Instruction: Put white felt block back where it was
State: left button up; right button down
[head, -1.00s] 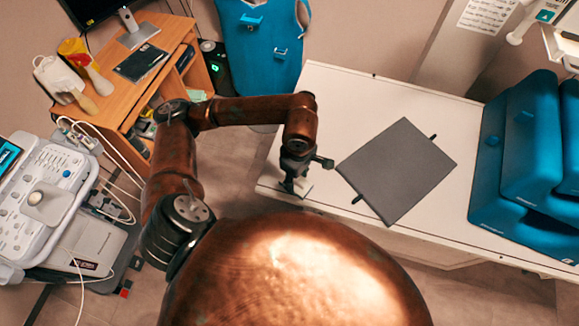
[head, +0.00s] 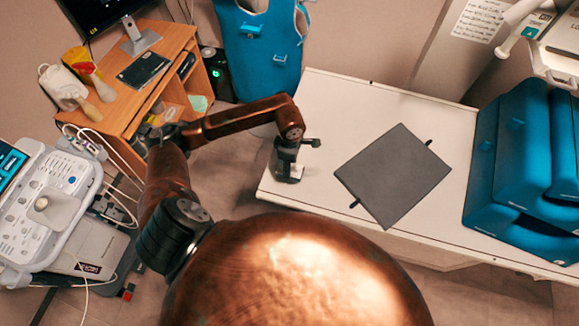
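My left gripper (head: 289,172) is over the left end of the white table, pointing down. A small white piece, which looks like the white felt block (head: 297,171), shows at its fingers and is partly hidden by them. The gripper appears shut on it. I cannot tell whether the block touches the table top or hangs just above it. My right gripper is not in view.
A dark grey pad (head: 393,175) with black tabs lies on the white table (head: 345,95), right of my gripper. Blue cushions (head: 495,150) stand at the table's right end. A wooden desk (head: 170,50) and an ultrasound console (head: 45,200) are at left.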

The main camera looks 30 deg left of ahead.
pick_arm(q)
jog(key=shift+w+a+f, duration=0.4)
jog(key=shift+w+f, duration=0.15)
jog(key=shift+f, duration=0.25)
notch_tip(320, 180, down, 3)
jog(key=shift+r+p, duration=0.1)
jog(key=shift+p, duration=0.7)
jog(key=shift+w+a+f, duration=0.1)
jog(key=shift+f, duration=0.15)
jog(key=shift+f, duration=0.1)
jog(key=shift+f+b, duration=0.15)
jog(key=shift+b, duration=0.2)
jog(key=o, duration=1.1)
